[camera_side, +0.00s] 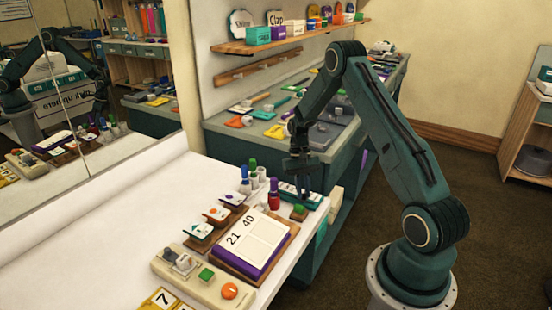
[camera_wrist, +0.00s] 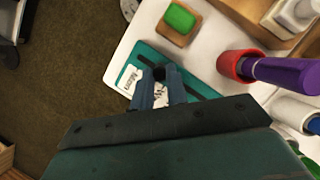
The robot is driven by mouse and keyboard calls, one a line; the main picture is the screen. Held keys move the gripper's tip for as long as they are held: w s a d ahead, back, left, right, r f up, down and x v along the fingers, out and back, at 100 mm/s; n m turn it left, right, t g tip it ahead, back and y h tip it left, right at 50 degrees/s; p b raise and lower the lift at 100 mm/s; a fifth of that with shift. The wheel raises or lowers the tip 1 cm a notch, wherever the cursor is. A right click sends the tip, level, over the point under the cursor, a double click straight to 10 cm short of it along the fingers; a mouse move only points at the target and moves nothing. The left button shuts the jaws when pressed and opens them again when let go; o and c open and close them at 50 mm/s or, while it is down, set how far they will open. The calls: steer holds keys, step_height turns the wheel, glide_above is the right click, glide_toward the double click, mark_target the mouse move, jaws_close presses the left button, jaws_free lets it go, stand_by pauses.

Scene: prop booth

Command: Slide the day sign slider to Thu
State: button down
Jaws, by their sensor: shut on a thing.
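The day sign is a teal plate (camera_wrist: 148,50) on the white table, near its edge in the wrist view. It also shows at the table's far right corner in the side view (camera_side: 314,202). A white label reading "Mon" (camera_wrist: 128,79) lies at its left end. A dark slot runs across the plate to the right. My gripper (camera_wrist: 158,82) is over the sign, its fingers shut on the dark slider knob (camera_wrist: 158,73). A white label with partly hidden letters shows between the fingers. In the side view my gripper (camera_side: 302,192) reaches down onto the sign.
A green-topped wooden block (camera_wrist: 180,20) stands close beside the sign. A red cup with a purple marker (camera_wrist: 240,66) stands close on the right. In the side view, a flip calendar board (camera_side: 253,240) and a button panel (camera_side: 205,275) lie nearer the camera. Bare table is at left.

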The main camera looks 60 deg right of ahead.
mark_target(294, 199)
steer(key=shift+w, duration=1.9)
steer(key=c, duration=1.4)
jaws_free()
steer(key=shift+o, duration=0.2)
steer(key=v, duration=1.3)
steer(key=shift+r, duration=0.4)
steer(key=shift+w+d, duration=0.1)
